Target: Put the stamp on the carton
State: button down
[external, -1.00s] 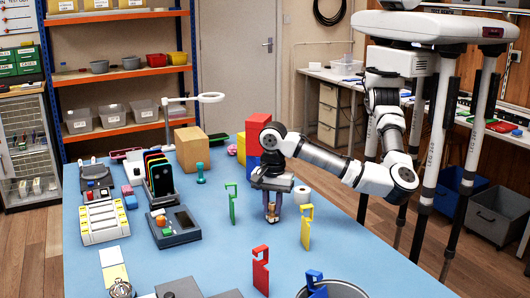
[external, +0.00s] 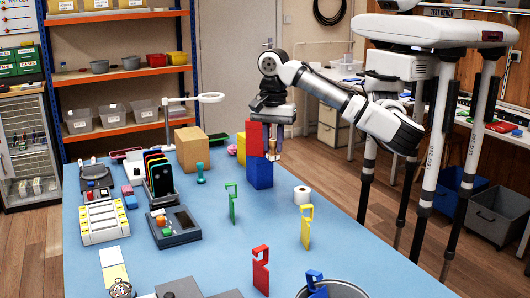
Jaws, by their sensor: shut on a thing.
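My gripper (external: 273,143) points down in the external view, raised beside the red block. It is shut on a small brownish thing with a dark lower end, which looks like the stamp (external: 272,154). The gripper's fingers hide much of it. The carton, a plain brown box (external: 190,148), stands upright at the back of the table, well to the left of my gripper. Its top looks bare.
A red block (external: 254,137) stands above a blue block (external: 259,174), close to my gripper in the picture. A teal object (external: 200,174) stands before the carton. A white roll (external: 302,195) and upright coloured tags stand nearer.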

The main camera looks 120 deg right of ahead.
jog(key=shift+r, duration=0.2)
jog(key=w+d+r+p, duration=0.1)
jog(key=w+d+r, duration=0.15)
jog(key=d, duration=0.55)
jog(key=w+d+r+p, duration=0.15)
jog(key=w+d, duration=0.25)
jog(key=d, duration=0.4)
jog(key=w+d+r, duration=0.3)
jog(key=w+d, duration=0.1)
jog(key=d, duration=0.3)
jog(key=s+d+r+p, duration=0.1)
jog(key=s+d+r, duration=0.2)
jog(key=d, duration=0.9)
jog(key=s+d+r+p, duration=0.2)
jog(key=d+r, duration=0.1)
jog(key=d, duration=0.9)
send_over(201, 134)
jog(key=shift+w+a+f, duration=0.1)
jog(key=shift+f, duration=4.9)
jog(key=shift+w+a+f, duration=0.1)
jog(key=shift+f, duration=4.85)
